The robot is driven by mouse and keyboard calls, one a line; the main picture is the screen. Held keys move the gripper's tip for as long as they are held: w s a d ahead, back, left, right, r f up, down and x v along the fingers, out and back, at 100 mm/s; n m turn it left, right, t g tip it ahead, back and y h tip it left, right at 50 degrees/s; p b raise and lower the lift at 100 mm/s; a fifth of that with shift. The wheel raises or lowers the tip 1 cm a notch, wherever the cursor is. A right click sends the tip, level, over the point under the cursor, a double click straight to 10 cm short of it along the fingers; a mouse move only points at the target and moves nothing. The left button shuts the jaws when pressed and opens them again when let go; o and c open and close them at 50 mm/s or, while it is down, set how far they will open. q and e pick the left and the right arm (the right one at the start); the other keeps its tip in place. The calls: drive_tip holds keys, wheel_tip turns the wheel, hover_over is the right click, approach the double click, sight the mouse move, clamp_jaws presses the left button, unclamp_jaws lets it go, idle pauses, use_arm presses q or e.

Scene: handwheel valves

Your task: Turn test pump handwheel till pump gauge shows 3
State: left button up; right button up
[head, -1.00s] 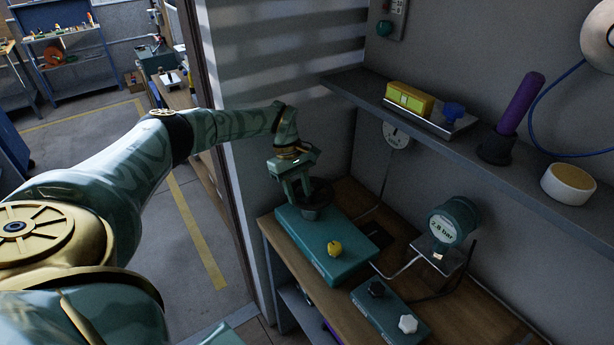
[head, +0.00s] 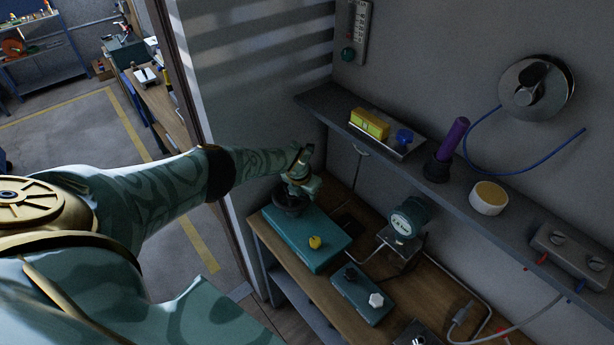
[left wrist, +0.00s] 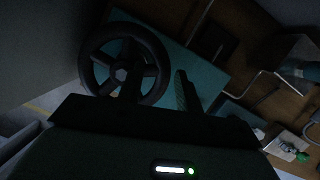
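The dark handwheel (head: 287,203) sits on top of a teal pump box (head: 325,248) at the left end of the bench. My left gripper (head: 300,192) is at the wheel, partly overlapping it. In the left wrist view the black spoked wheel (left wrist: 124,72) fills the upper left, and one finger (left wrist: 186,93) stands just right of its rim. The round pump gauge (head: 406,222) shows a bar reading too small to read surely. My right gripper is not in view.
A yellow knob (head: 315,242) is on the pump box. A smaller teal box (head: 362,295) with black and white knobs stands in front of the gauge. A shelf (head: 460,205) overhangs the bench, carrying a yellow block, a purple-handled item and a tape roll.

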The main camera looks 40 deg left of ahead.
use_arm(q)
drive_tip(key=n+b, duration=0.1)
drive_tip(key=n, duration=0.1)
drive_tip(key=w+n+y+b, duration=0.1)
drive_tip(key=n, duration=0.1)
drive_tip(key=w+a+n+y+b, duration=0.1)
drive_tip(key=n, duration=0.1)
drive_tip(key=shift+w+f+g+b, duration=0.25)
drive_tip(key=shift+f+g+b, duration=0.05)
drive_tip(key=shift+f, duration=0.1)
drive_tip(key=shift+r+n, duration=0.2)
drive_tip(key=shift+n, duration=0.2)
drive_tip(key=shift+a+r, duration=0.1)
